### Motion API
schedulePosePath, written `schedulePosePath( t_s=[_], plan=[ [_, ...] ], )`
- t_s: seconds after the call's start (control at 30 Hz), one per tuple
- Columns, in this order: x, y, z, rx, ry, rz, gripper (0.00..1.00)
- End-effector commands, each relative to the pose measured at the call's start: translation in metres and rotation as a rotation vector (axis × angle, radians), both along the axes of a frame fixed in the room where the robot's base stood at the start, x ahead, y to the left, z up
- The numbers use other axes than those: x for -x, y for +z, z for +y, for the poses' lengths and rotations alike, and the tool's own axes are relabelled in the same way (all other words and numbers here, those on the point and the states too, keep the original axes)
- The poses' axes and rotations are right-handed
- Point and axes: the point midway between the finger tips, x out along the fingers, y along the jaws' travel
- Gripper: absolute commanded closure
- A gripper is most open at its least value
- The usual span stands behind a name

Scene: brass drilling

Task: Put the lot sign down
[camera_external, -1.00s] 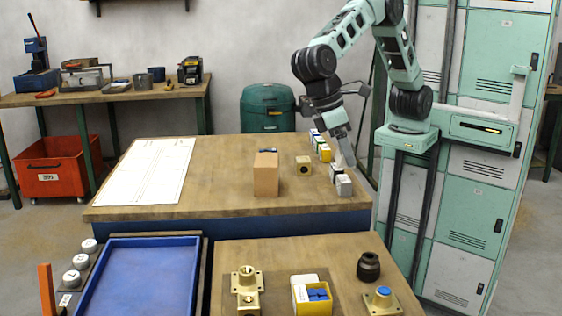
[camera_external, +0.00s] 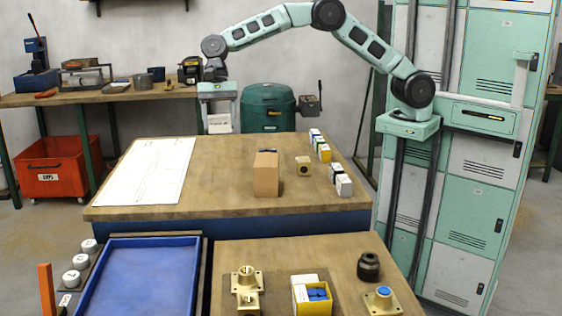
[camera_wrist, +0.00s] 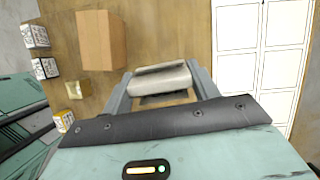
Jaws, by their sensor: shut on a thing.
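The lot sign (camera_external: 219,124) is a small pale sign held between the fingers of my gripper (camera_external: 218,129). It appears at the far edge of the near worktable (camera_external: 225,190), left of the green bin in the picture. In the wrist view the sign (camera_wrist: 162,78) is a pale, tilted, folded-looking piece. The fingers of my gripper (camera_wrist: 160,88) press on its two ends. Bare wood shows around it, between a cardboard block and a white sheet. I cannot tell whether its lower edge touches the wood.
The cardboard block (camera_external: 266,174) and brass block (camera_external: 303,166) stand on the worktable. Several small boxes (camera_external: 341,184) line its right side. The white printed sheet (camera_external: 145,170) covers its left part. The wood between sheet and cardboard block is clear. The green bin (camera_external: 268,107) stands behind.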

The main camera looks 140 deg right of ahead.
Motion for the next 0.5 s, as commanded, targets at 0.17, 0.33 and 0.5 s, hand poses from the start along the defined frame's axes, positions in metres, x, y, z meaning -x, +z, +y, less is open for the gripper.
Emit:
schedulePosePath(
  t_s=[0.17,0.33,0.5],
  plan=[
    [0.012,0.0,-0.032,-0.004,-0.101,-0.002,0.67],
    [0.012,-0.028,-0.03,-0.006,-0.098,-0.001,0.67],
    [0.012,-0.049,-0.03,-0.006,-0.096,-0.001,0.67]
  ],
)
